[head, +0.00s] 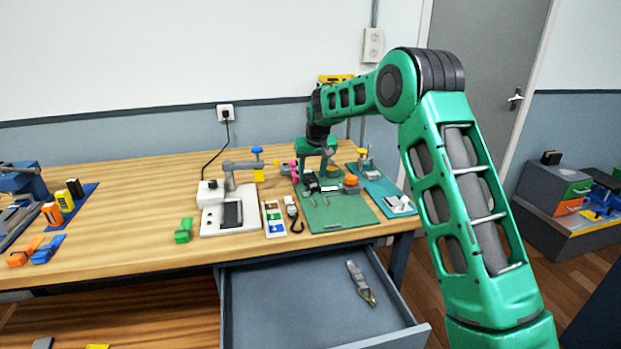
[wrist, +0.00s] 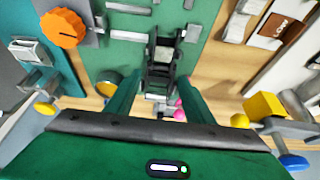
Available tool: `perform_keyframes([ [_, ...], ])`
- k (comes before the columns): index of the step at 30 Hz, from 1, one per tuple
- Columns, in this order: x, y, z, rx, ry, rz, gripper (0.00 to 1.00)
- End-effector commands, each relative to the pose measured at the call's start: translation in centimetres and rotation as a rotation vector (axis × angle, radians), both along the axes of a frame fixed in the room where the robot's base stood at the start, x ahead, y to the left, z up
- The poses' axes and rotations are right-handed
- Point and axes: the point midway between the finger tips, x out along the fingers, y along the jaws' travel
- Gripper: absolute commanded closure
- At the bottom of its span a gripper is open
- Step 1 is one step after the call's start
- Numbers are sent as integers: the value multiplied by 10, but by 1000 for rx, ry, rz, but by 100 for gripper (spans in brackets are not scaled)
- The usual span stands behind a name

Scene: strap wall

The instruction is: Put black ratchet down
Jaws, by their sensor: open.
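The black ratchet (wrist: 163,62) lies on the green mat (wrist: 118,62) in the wrist view, between the two fingers of my gripper (wrist: 162,88). The fingers stand apart, with a gap visible on either side of the ratchet. In the head view my gripper (head: 314,168) points down over the back left part of the green mat (head: 345,216). The ratchet (head: 311,181) shows there only as a small dark shape under the fingers, partly hidden.
An orange knob (wrist: 62,28) on a grey block sits close to the ratchet. A white machine (head: 216,222), a colour card (head: 274,218) and a hook strap (head: 292,212) lie left of the mat. A teal mat (head: 376,186) lies right. An open drawer (head: 290,300) holds a tool.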

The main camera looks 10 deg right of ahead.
Motion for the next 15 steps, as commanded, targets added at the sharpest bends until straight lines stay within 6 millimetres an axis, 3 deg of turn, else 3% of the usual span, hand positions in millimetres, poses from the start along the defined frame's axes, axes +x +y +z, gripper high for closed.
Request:
perform_keyframes([
  [9,-24,0,60,0,-3,0,52],
  [15,-34,0,84,0,-1,0,52],
])
